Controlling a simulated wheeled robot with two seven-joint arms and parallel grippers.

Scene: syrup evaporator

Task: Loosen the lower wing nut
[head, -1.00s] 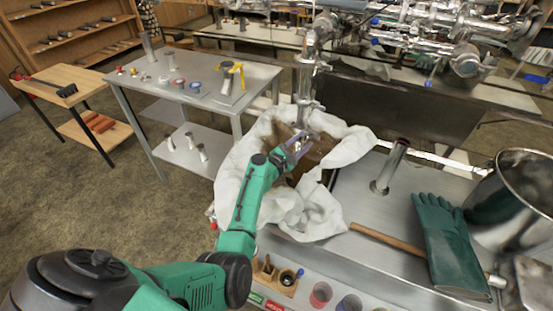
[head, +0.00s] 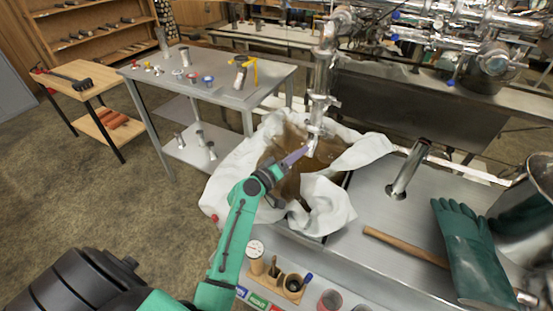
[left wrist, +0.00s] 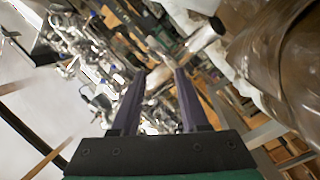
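A vertical steel pipe (head: 321,82) hangs over the cloth-lined pan, with clamp fittings (head: 316,131) at its lower end. The lower wing nut is too small to make out there. My left gripper (head: 306,151) is just beside and below the pipe's lower end, its purple fingers seen nearly edge-on. Whether it touches the fittings cannot be told. In the left wrist view the two fingers (left wrist: 158,72) stand apart with nothing clearly held between them. A shiny pipe (left wrist: 203,41) passes beyond the right finger. My right gripper is not in view.
White cloth (head: 232,178) drapes around the brown-filled pan under the arm. A side table (head: 220,92) with small parts is at left.

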